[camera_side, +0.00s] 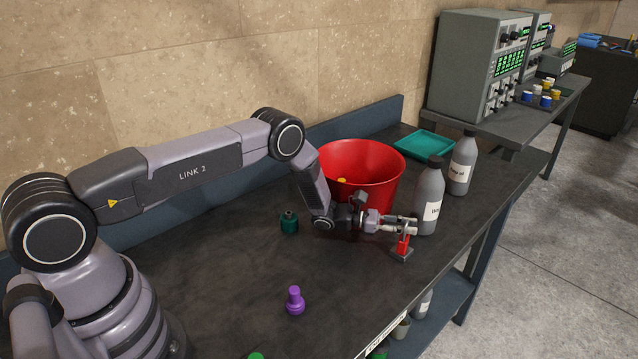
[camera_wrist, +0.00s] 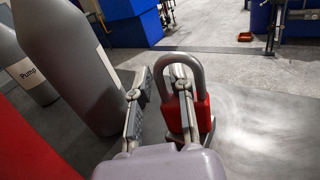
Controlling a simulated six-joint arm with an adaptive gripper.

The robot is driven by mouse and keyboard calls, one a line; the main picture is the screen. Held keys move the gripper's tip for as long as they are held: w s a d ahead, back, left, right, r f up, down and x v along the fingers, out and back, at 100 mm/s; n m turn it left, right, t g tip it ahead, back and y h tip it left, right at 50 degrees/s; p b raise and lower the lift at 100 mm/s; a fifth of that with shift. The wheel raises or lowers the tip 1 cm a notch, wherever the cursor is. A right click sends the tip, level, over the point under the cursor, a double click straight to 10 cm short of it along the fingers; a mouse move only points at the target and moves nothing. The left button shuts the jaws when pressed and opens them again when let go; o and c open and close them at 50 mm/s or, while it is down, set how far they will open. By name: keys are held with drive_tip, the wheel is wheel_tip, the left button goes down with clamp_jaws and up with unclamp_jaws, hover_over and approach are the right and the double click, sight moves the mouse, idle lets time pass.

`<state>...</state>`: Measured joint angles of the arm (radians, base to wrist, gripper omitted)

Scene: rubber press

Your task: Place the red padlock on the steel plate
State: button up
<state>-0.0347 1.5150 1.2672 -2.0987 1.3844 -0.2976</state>
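The red padlock (camera_side: 403,244) stands upright, with its grey shackle up, at the table's right front in the side view. A small grey steel plate (camera_side: 400,257) shows under it. In the wrist view the padlock's body (camera_wrist: 202,114) is behind and to the right of my right finger. That finger overlaps the shackle opening; I cannot tell whether it passes through or touches. My gripper (camera_side: 410,225) is level with the shackle in the side view. Its fingers (camera_wrist: 157,88) are apart in the wrist view, with nothing seen gripped between them.
Two grey bottles (camera_side: 429,198) (camera_side: 460,166) stand just behind my gripper. A red bucket (camera_side: 362,168) is to the left, with a teal tray (camera_side: 424,145) behind. A teal bottle (camera_side: 289,222) and a purple piece (camera_side: 295,300) stand left. The table between them is clear.

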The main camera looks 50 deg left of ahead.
drive_tip(key=shift+o, duration=0.7)
